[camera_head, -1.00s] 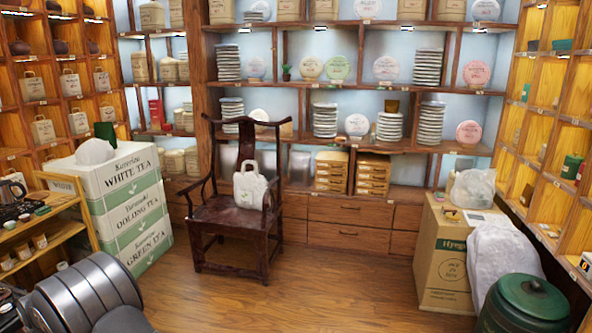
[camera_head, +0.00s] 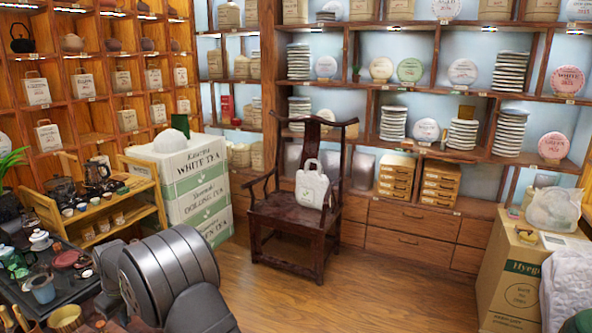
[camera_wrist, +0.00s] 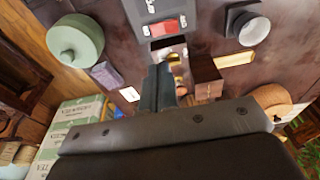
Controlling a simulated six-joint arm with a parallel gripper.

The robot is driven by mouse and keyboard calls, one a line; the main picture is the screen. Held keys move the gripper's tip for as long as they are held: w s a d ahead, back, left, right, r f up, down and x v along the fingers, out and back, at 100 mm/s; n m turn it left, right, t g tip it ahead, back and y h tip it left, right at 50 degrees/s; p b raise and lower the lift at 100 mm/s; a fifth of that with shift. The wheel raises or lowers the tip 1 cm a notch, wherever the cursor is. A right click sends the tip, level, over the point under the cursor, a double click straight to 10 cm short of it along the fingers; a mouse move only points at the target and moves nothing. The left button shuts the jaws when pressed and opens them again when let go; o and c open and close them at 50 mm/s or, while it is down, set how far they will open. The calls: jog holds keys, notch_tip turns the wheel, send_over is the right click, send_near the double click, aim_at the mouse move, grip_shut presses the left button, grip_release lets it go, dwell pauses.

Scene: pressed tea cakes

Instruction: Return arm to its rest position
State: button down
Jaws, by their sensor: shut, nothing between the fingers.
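My gripper (camera_wrist: 165,88) shows in the wrist view, its two fingers together with nothing between them. It points over a dark tabletop (camera_wrist: 130,25) and is apart from the things on it. In the head view a thick grey-black part of my arm shows at the lower left. My gripper is out of that view.
Below the gripper are a grey device with a red panel (camera_wrist: 165,27), a wooden block (camera_wrist: 207,72), a dark cup-like thing (camera_wrist: 250,28) and a pale green round jar (camera_wrist: 75,40). A dark wooden chair (camera_head: 290,230) stands on open floor. A tea table (camera_head: 70,275) is at left.

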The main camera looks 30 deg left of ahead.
jog(key=s+d+r, duration=0.1)
jog(key=d+r, duration=0.2)
jog(key=r, duration=0.3)
jog(key=s+d+r+y, duration=0.1)
jog(key=s+d+r, duration=0.1)
jog(key=r, duration=0.4)
jog(key=shift+d+t, duration=0.4)
jog(key=shift+d, duration=0.3)
jog(key=c, duration=2.1)
grip_release()
jog(key=o, duration=1.8)
jog(key=d+f+h, duration=0.1)
jog(key=d, duration=0.1)
jog(key=w+d+f+h, duration=0.1)
jog(key=d, duration=0.2)
jog(key=d+f, duration=0.1)
jog(key=d, duration=0.1)
jog(key=shift+w+d+f+g+h, duration=0.2)
jog(key=shift+d+f+g+h, duration=0.15)
jog(key=shift+d+g+h, duration=0.05)
jog(key=o, duration=0.3)
notch_tip(320, 180, down, 9)
jog(key=shift+f, duration=0.15)
